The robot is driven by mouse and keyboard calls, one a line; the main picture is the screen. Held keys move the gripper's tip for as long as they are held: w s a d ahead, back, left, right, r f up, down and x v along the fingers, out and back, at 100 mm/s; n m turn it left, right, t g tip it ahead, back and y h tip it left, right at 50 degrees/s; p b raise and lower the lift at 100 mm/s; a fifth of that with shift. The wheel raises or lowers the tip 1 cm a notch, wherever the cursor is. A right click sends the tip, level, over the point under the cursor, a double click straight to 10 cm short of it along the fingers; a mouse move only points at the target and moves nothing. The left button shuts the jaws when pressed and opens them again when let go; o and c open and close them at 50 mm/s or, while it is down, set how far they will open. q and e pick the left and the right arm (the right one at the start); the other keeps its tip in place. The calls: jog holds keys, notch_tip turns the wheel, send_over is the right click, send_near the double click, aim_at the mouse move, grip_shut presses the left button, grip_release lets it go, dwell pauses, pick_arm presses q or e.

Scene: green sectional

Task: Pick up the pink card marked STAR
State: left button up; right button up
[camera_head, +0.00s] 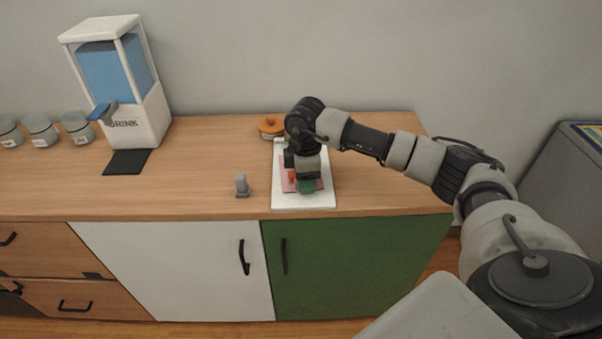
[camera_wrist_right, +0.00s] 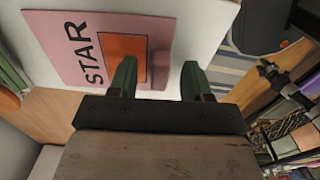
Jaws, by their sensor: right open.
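The pink card marked STAR (camera_wrist_right: 75,40) lies flat on a white board (camera_wrist_right: 195,25), with an orange square (camera_wrist_right: 125,48) beside the black letters. In the head view the pink card (camera_head: 287,184) shows only in part on the white board (camera_head: 305,202), because my right arm covers much of it. My right gripper (camera_head: 307,186) is over the card, pointing down. In the right wrist view my right gripper's two green fingertips (camera_wrist_right: 158,75) are apart with nothing between them, near the card's edge. My left gripper is not in view.
A drink dispenser (camera_head: 125,90) stands at the back left with a dark mat (camera_head: 127,162) before it and several grey jars (camera_head: 40,130) beside it. An orange-topped container (camera_head: 271,127) is behind the board. A small grey object (camera_head: 241,186) stands left of the board. The wooden top (camera_head: 200,165) is clear between.

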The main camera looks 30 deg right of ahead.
jog(key=shift+f, duration=0.25)
jog(key=c, duration=0.9)
grip_shut()
jog(key=shift+r, duration=0.15)
